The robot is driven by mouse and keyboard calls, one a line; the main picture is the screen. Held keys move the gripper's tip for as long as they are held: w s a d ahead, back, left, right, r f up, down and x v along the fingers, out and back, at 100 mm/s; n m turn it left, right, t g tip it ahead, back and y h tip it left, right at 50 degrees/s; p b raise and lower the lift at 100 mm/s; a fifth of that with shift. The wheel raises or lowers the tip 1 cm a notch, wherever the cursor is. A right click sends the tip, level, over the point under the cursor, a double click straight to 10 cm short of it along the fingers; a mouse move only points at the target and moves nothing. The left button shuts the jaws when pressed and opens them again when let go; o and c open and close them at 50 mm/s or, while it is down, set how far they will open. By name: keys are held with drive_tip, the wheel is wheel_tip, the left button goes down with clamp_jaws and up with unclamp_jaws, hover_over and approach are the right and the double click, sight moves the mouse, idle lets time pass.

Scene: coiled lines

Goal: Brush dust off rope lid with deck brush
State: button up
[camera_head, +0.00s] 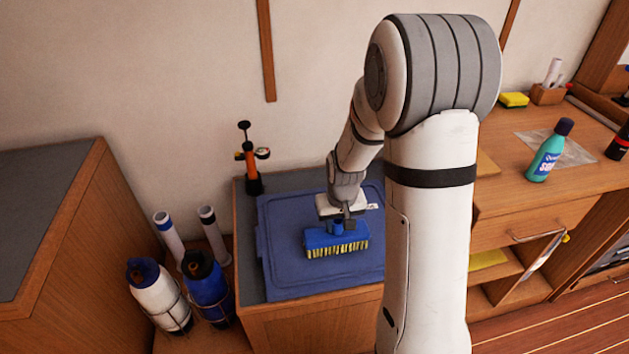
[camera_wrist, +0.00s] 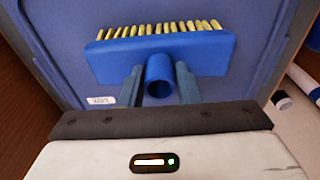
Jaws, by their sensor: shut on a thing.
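The deck brush (camera_head: 337,241) has a blue head with pale yellow bristles and a short blue socket. My gripper (camera_head: 343,217) is shut on the brush at its socket, above the lid. In the wrist view the brush (camera_wrist: 185,50) shows its blue back and a bristle row along the far edge, with the gripper fingers (camera_wrist: 158,88) either side of the round socket. The rope lid (camera_head: 285,275) is a flat blue panel on the cabinet top, and it also fills the background of the wrist view (camera_wrist: 70,75). I cannot tell whether the bristles touch the lid. No dust is clearly visible.
An orange and black pump-like item (camera_head: 251,165) stands behind the lid's left corner. White and blue bottles (camera_head: 158,295) and rolled tubes (camera_head: 168,236) sit left of the cabinet. A teal bottle (camera_head: 548,152) and a yellow sponge (camera_head: 514,99) are on the right counter.

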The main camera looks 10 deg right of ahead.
drive_tip(key=shift+s, duration=0.4)
drive_tip(key=shift+r+p, duration=2.65)
drive_tip(key=shift+r, duration=1.45)
